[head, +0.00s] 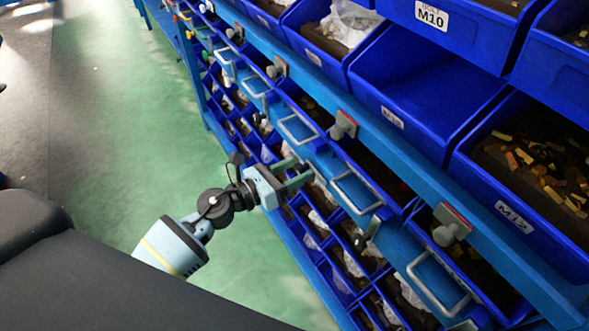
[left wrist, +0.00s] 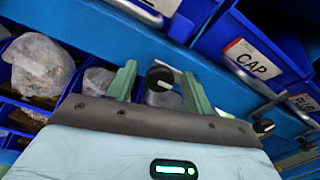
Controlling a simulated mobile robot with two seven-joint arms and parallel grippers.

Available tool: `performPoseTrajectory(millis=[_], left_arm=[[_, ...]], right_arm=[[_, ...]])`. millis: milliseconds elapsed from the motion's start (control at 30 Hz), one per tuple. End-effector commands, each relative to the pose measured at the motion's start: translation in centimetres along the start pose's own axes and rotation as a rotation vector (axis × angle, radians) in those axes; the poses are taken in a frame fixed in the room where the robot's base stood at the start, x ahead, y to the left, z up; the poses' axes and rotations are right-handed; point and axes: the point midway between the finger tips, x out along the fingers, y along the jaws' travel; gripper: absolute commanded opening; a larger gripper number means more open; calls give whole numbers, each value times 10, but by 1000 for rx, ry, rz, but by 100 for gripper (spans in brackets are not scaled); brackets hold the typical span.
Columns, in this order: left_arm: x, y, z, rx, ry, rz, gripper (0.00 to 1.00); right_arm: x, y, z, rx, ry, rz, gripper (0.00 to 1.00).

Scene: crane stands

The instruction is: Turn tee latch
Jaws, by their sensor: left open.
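My left gripper (head: 302,174) is open beside the blue shelf front, its fingers pointing toward the rack. In the left wrist view, a dark round knob with a light mark (left wrist: 160,79) shows between the two open fingers (left wrist: 157,92), with no visible grip on it. A second dark knob (left wrist: 263,126) is to its right. In the head view, several grey tee-shaped latches sit along the blue rail, such as one (head: 343,125) above the gripper and another (head: 450,225) to the right. I cannot tell which one the task means. The right gripper is not in view.
Metal bar handles (head: 357,192) stick out along the front near my gripper. Smaller bins with white bags (head: 350,262) are below. Green floor (head: 120,130) on the left is open.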

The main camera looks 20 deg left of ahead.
Motion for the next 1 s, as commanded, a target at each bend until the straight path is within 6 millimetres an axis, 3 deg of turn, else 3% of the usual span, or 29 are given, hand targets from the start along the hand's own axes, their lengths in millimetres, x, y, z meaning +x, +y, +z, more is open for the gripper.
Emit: performPoseTrajectory(millis=[167, 500, 1000], left_arm=[[0, 0, 0, 0, 0, 0, 52], [0, 0, 0, 0, 0, 0, 8], [0, 0, 1, -133, 0, 0, 7]], right_arm=[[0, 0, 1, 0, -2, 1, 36], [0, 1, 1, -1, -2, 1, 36], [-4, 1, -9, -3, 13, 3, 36]])
